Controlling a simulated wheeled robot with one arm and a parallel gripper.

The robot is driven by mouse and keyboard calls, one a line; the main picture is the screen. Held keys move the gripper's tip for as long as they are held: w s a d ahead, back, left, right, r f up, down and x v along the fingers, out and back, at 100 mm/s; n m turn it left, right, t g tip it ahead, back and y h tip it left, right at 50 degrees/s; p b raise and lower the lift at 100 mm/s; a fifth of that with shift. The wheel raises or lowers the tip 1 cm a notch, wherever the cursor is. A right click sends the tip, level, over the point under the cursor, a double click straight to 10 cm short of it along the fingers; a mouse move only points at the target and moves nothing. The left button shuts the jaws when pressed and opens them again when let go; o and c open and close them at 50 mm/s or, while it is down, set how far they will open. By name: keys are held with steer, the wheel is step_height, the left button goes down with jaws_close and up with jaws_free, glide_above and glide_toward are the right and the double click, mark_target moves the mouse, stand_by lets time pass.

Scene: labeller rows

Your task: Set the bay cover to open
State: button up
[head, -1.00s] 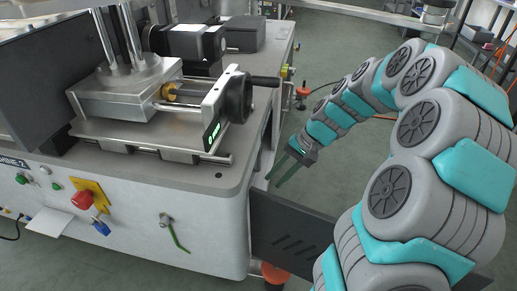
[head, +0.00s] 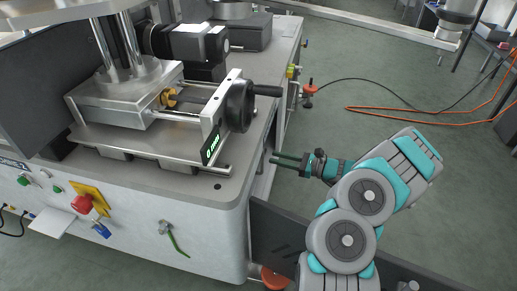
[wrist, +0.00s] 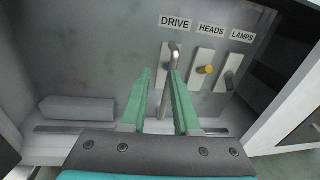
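My gripper (head: 272,158) is open, with its two green fingers pointing left at the machine's right end in the head view. In the wrist view, the fingertips (wrist: 160,72) are spread in front of a grey panel. A bent metal lever (wrist: 174,52) on the DRIVE plate stands between or just beyond the fingers, nearer the right one; contact cannot be told. A dark slotted panel (head: 275,232) sticks out from the machine's lower right corner, partly behind my arm. It may be the bay cover, swung out; I cannot be sure.
The HEADS switch has a yellow knob (wrist: 205,70), and the LAMPS switch (wrist: 229,78) is right of it. A grey block (wrist: 90,107) lies at left. A handwheel (head: 240,105) overhangs the machine top. An orange cable (head: 420,110) lies on the floor.

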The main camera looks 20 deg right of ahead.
steer(key=w+a+f+m+t, duration=0.1)
steer(key=w+a, duration=0.3)
steer(key=w, duration=0.2)
steer(key=shift+m, duration=0.3)
steer(key=shift+w+f, duration=0.1)
jaws_close()
stand_by(1.4)
